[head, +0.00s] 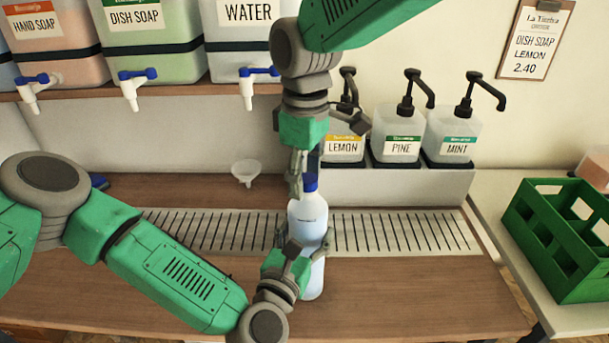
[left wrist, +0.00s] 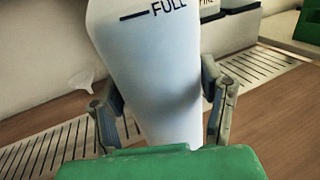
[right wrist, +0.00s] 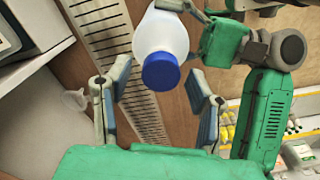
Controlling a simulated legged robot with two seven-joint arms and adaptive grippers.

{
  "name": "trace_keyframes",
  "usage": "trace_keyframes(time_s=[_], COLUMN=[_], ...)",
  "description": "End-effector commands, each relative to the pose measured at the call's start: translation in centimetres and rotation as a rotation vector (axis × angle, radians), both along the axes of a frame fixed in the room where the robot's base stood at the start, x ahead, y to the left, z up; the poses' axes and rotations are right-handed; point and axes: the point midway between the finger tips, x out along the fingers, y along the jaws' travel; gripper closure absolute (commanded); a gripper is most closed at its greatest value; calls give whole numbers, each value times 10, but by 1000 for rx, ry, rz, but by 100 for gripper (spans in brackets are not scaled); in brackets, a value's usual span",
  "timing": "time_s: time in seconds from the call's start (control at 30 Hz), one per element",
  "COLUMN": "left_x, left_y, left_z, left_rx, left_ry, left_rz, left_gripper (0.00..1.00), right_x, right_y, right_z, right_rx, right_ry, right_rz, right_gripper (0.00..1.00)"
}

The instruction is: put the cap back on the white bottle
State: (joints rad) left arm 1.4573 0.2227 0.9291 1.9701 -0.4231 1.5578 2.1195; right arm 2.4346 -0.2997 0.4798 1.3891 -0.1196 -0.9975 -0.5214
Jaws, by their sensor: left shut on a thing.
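The white bottle (head: 308,222) stands upright at the front edge of the drain grate, and it also shows in the left wrist view (left wrist: 160,75). My left gripper (head: 303,246) is shut on its body, with a finger on each side. The blue cap (head: 310,182) sits on top of the bottle; the right wrist view shows this cap (right wrist: 161,71) over the neck. I cannot tell whether it is tight. My right gripper (right wrist: 158,92) points down just above the cap, its fingers apart and nothing between them.
A white funnel (head: 246,172) stands behind the drain grate (head: 385,232). Pump bottles (head: 400,135) stand on a ledge behind the right arm. Drums with blue taps (head: 150,40) line the shelf. A green crate (head: 560,240) is at right. The front counter is mostly clear.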

Motion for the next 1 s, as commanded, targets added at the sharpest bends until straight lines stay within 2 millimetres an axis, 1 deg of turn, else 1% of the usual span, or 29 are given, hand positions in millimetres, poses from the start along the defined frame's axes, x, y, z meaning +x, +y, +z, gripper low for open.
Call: trace_keyframes(time_s=[0.17,0.5,0.73,0.77,0.8,0.9,0.97,1.0], left_x=[0,1,2,2,2,2,2,2], left_y=[1,2,3,3,3,3,3,3], left_z=[-1,-1,-1,-1,-1,-1,-1,-1], left_rx=[0,0,0,0,1,1,1,1], left_ry=[2,1,1,1,1,1,1,1], left_rz=[3,6,8,8,8,8,9,9], left_gripper=[100,100,100,100,100,100,100,100], right_x=[0,0,0,0,0,-1,-1,-2], right_y=[-1,-1,-1,-1,-1,-1,0,0], right_z=[4,43,45,45,45,47,49,52], right_rx=[-2,-1,-3,-3,-3,-2,0,0], right_ry=[0,0,3,3,3,7,11,15], right_rz=[0,0,0,0,3,56,136,204], right_gripper=[51,51,51,54,54,54,54,54])
